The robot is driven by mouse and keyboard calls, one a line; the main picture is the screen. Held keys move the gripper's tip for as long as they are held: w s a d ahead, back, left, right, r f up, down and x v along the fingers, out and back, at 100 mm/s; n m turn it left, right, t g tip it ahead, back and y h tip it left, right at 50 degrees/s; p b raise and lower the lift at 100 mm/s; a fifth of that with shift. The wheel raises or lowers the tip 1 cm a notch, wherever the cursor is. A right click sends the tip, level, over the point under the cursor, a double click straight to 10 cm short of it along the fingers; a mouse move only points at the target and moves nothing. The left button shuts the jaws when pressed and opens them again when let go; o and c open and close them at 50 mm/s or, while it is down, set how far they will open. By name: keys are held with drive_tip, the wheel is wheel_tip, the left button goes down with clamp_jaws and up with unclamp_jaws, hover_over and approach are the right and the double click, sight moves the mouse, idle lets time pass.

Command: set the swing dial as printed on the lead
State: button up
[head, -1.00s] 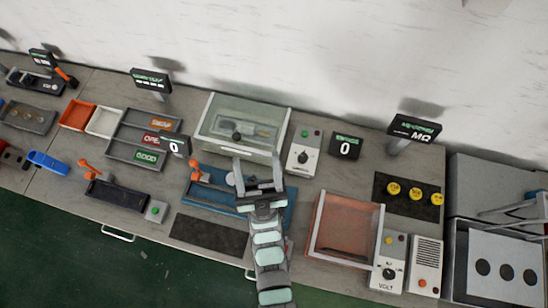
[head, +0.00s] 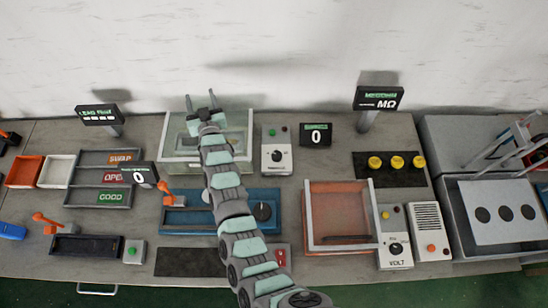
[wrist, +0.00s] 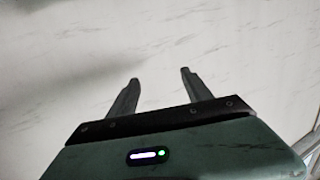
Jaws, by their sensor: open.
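A blue fixture (head: 232,225) lies mid-bench with a round dark dial (head: 263,211) at its right end and an orange lever (head: 170,197) at its left. The dial's marks are too small to read. I cannot tell for sure which dial is the swing dial. No lead with readable print shows. My gripper (head: 200,98) is open and empty, raised over the clear-walled box (head: 242,163) with its fingers toward the wall. In the wrist view, the open gripper (wrist: 160,77) has only pale wall before it.
A white box with a knob (head: 277,156) stands right of the clear-walled box, beside a display reading 0 (head: 316,135). An orange-walled tray (head: 306,220) and a VOLT box with a dial (head: 395,251) stand further right. My arm crosses over part of the blue fixture.

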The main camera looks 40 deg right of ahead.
sight(277, 155)
drive_tip(key=d+f+n+g+y+b, duration=0.1)
drive_tip(key=d+f+g, duration=0.1)
drive_tip(key=f, duration=0.1)
drive_tip(key=d+f+n+g+y+b, duration=0.1)
drive_tip(key=d+f+g+y+b, duration=0.1)
drive_tip(key=d+f+n+g+y+b, duration=0.1)
drive_tip(key=d+f+g+y+b, duration=0.1)
drive_tip(key=d+f, duration=0.1)
drive_tip(key=shift+f, duration=0.35)
drive_tip(key=s+d+g, duration=0.1)
drive_tip(key=s, duration=0.1)
drive_tip(key=s+f+n+g+b, duration=0.1)
drive_tip(key=s, duration=0.2)
drive_tip(key=s+d+f+g+y+b, duration=0.1)
drive_tip(key=s+g, duration=0.1)
drive_tip(key=s, duration=0.1)
drive_tip(key=shift+d+f+n, duration=0.2)
drive_tip(key=shift+d+n, duration=0.15)
drive_tip(key=shift+n, duration=0.05)
drive_tip(key=s+d+n+g+y+b, duration=0.1)
drive_tip(key=s+g, duration=0.2)
drive_tip(key=s, duration=0.4)
drive_tip(key=s+d+g+b, duration=0.2)
drive_tip(key=s+g, duration=0.1)
drive_tip(key=s, duration=0.5)
wheel_tip(277, 155, down, 11)
drive_tip(key=shift+a+f, duration=0.1)
drive_tip(key=shift+a, duration=0.05)
drive_tip(key=shift+w, duration=0.1)
drive_tip(key=shift+c, duration=0.5)
